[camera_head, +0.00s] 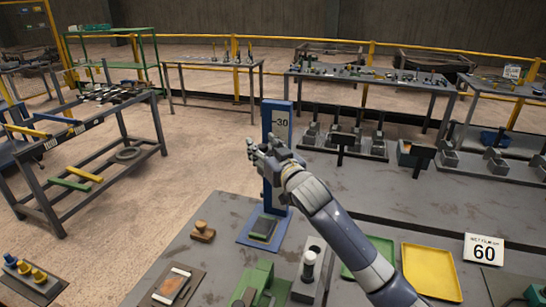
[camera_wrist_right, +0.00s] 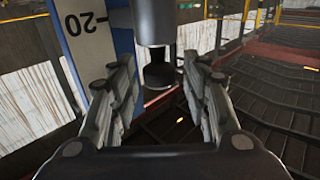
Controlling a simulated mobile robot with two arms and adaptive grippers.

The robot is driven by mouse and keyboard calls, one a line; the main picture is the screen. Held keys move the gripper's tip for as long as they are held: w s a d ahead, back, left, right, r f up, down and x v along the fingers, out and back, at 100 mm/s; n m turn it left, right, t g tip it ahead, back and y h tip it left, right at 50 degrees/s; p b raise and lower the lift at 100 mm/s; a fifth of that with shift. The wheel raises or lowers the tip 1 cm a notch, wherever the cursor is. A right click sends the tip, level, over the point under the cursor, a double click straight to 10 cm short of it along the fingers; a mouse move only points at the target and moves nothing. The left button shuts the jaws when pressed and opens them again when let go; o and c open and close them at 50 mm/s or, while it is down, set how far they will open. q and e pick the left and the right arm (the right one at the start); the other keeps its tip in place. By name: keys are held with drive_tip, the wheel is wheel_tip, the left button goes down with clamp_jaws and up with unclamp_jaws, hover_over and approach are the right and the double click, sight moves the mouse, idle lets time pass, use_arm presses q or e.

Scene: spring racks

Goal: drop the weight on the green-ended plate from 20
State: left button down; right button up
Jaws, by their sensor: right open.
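The blue drop post (camera_head: 278,150) stands on the near bench with a white scale marked 30. A dark green plate (camera_head: 263,228) lies on its blue base. My right gripper (camera_head: 272,150) is in front of the post, well above the plate, with its fingers open. In the right wrist view, the fingers (camera_wrist_right: 160,95) are spread on either side of a dark cylindrical weight (camera_wrist_right: 154,22) with a narrow neck and small knob. Gaps show between knob and fingers. The scale beside it reads 20 (camera_wrist_right: 95,22), upside down. The weight is hidden in the head view. My left gripper is not in view.
Left of the post base is a wooden stamp (camera_head: 203,232). Right of it stand a grey block with a cylinder (camera_head: 309,265), a green tray (camera_head: 360,265) and a yellow tray (camera_head: 432,272). A green fixture (camera_head: 262,280) is in front.

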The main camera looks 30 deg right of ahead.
drive_tip(key=s, duration=1.1)
drive_tip(key=shift+s+a, duration=0.25)
drive_tip(key=shift+a, duration=0.05)
drive_tip(key=shift+r, duration=0.2)
